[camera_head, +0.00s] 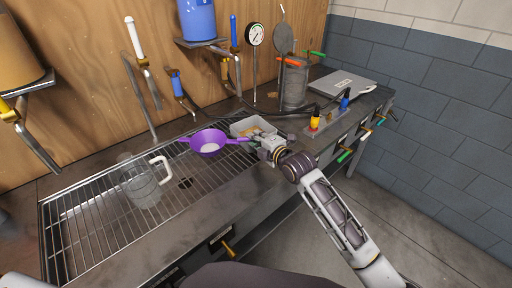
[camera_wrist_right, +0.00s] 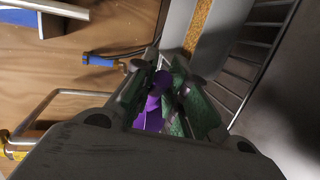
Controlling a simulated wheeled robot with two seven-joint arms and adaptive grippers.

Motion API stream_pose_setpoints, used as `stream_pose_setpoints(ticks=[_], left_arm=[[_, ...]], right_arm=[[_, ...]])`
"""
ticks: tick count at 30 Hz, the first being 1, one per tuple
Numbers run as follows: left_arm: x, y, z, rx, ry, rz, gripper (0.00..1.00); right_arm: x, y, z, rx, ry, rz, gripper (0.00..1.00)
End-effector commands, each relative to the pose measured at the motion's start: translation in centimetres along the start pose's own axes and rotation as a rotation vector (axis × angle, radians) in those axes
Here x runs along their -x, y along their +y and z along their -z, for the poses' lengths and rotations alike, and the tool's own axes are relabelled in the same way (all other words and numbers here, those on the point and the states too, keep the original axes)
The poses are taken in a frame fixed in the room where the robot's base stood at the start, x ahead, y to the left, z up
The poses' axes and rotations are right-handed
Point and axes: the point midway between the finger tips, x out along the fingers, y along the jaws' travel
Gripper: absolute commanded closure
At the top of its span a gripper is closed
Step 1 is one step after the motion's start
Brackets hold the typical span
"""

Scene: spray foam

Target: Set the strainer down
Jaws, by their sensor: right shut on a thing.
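The purple strainer (camera_head: 205,136) is over the right part of the metal rack, its round bowl with a pale bottom facing up. Its handle runs right into my right gripper (camera_head: 260,141), which is shut on it. In the right wrist view the purple handle (camera_wrist_right: 152,112) sits between the green-padded fingers of the right gripper (camera_wrist_right: 172,95). I cannot tell whether the bowl touches the rack or hangs just above it. The rest of the strainer is hidden in the wrist view. My left gripper is out of view.
A clear pitcher (camera_head: 140,182) stands on the wire rack (camera_head: 88,222), left of the strainer. A pale tub (camera_head: 240,127) with brownish contents is right behind the strainer. Taps (camera_head: 140,55) line the back. The rack between pitcher and strainer is mostly free.

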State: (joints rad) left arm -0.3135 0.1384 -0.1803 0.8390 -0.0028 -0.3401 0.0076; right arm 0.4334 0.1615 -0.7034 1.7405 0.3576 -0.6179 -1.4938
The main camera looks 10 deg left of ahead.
Motion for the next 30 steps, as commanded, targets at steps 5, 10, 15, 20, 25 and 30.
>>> stream_pose_setpoints(ticks=[5,10,15,20,25,30], left_arm=[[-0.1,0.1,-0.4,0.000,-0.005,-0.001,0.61],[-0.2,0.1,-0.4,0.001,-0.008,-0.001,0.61],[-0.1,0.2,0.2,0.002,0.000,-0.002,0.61],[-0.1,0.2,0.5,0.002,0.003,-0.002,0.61],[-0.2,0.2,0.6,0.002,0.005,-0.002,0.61],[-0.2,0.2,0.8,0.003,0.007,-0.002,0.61]], right_arm=[[-0.2,-1.0,0.0,-0.002,0.000,0.002,1.00],[-0.7,-2.8,0.0,-0.003,0.000,0.002,1.00],[-0.8,-3.6,0.0,-0.001,0.000,-0.001,1.00],[-0.8,-3.6,0.0,0.000,0.000,-0.001,1.00],[-0.9,-3.7,0.0,0.000,0.000,0.000,1.00],[-0.9,-3.9,0.0,0.000,0.000,0.000,0.75]])
